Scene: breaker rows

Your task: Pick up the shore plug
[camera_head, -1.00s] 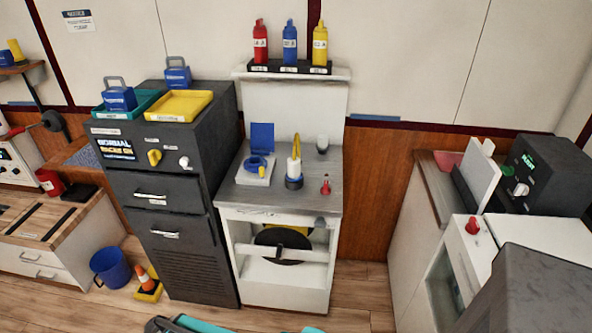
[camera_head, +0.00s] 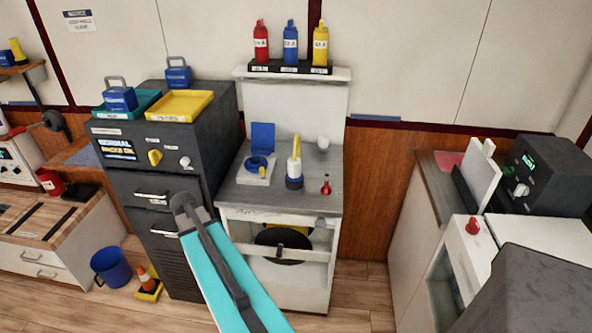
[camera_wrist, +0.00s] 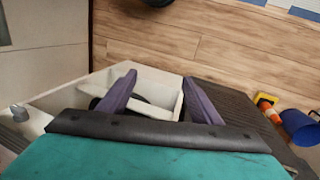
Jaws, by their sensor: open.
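The shore plug appears to be the upright white piece (camera_head: 294,170) with a blue ring at its base and a yellow top, standing on the grey counter (camera_head: 240,189) in the head view. To its left is a pale block with a blue ring and a raised blue lid (camera_head: 262,137), apparently a socket. My gripper (camera_wrist: 160,82) shows two purple fingers spread apart with nothing between them in the wrist view. It points down over the white cabinet's open front, away from the plug. The plug is not in the wrist view.
A small red item (camera_head: 326,186) stands right of the plug, and red, blue and yellow bottles sit on the shelf (camera_head: 341,74) behind. The dark cabinet (camera_head: 187,235) stands to the left. A blue bucket (camera_head: 110,267) and orange cone are on the floor.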

